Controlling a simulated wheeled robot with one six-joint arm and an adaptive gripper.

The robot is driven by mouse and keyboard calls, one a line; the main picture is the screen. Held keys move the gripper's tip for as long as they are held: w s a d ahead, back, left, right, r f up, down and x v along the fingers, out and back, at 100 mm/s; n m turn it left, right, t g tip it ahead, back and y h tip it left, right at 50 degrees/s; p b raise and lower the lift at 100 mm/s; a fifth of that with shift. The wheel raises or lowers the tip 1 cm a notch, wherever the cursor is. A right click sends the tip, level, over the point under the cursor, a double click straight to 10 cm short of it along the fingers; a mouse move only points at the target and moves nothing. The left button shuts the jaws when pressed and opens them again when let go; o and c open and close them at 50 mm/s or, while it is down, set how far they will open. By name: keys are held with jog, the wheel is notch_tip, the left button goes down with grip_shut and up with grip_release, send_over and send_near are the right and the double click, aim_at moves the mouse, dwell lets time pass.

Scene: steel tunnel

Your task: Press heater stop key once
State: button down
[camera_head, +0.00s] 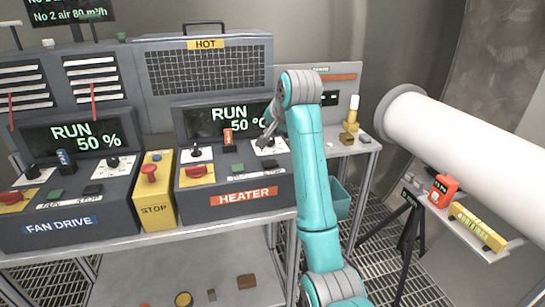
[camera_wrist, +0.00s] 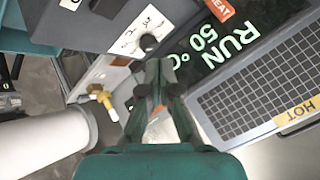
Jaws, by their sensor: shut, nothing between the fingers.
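The heater console (camera_head: 284,189) has an orange HEATER label (camera_head: 247,196) on its front. Its display reads RUN 50 °C (camera_head: 242,120). The dark stop key (camera_head: 269,164) is on the console's right side, beside a green key (camera_head: 238,168). In the wrist view a dark key (camera_wrist: 108,7) shows at the top edge. My gripper (camera_head: 265,142) is shut and empty, above the right part of the console by the white-plated dial. In the wrist view its fingertips (camera_wrist: 153,64) are close to that dial (camera_wrist: 148,42). I cannot tell whether they touch anything.
A red mushroom button (camera_head: 195,171) and a knob (camera_head: 196,151) are at the console's left. A yellow STOP box (camera_head: 154,188) separates it from the fan drive console (camera_head: 60,215). A large white pipe (camera_head: 455,140) lies to the right. A mesh heater unit (camera_head: 206,71) stands behind.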

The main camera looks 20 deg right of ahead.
aim_at(271, 163)
jog(key=shift+w+d+r, duration=0.15)
jog(key=shift+w+r, duration=0.15)
jog(key=shift+r, duration=0.15)
jog(key=shift+f, duration=4.4)
jog(key=shift+f, duration=0.4)
jog(key=shift+f, duration=0.5)
jog(key=shift+r, duration=0.9)
